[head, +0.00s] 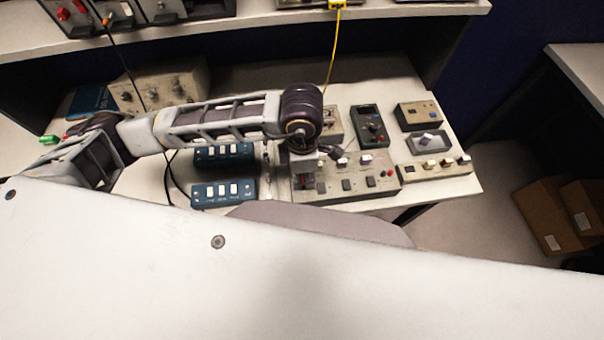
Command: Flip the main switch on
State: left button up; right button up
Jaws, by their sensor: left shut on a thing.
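My left arm reaches in from the left over the white desk. Its gripper (303,190) points down at the left end of a grey control panel (347,187) and is shut on a small part there, with a bit of red showing. The fingers mostly hide this part, so its shape and whether it is up or down cannot be told. The panel also carries several dark rocker switches, pale knobs and small red buttons. No label marking a main switch can be read. My right gripper is not in view.
Two blue switch boxes (224,193) lie left of the panel. A black meter box (370,126), a brown box (418,115) and a knob strip (434,169) stand to the right. A shelf (250,28) runs behind, with a yellow cable (333,58) hanging down. Cardboard boxes (552,215) sit at right.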

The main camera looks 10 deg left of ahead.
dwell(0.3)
pick_arm(q)
jog(key=o, duration=1)
jog(key=shift+r, duration=0.1)
jog(key=shift+r, duration=5.9)
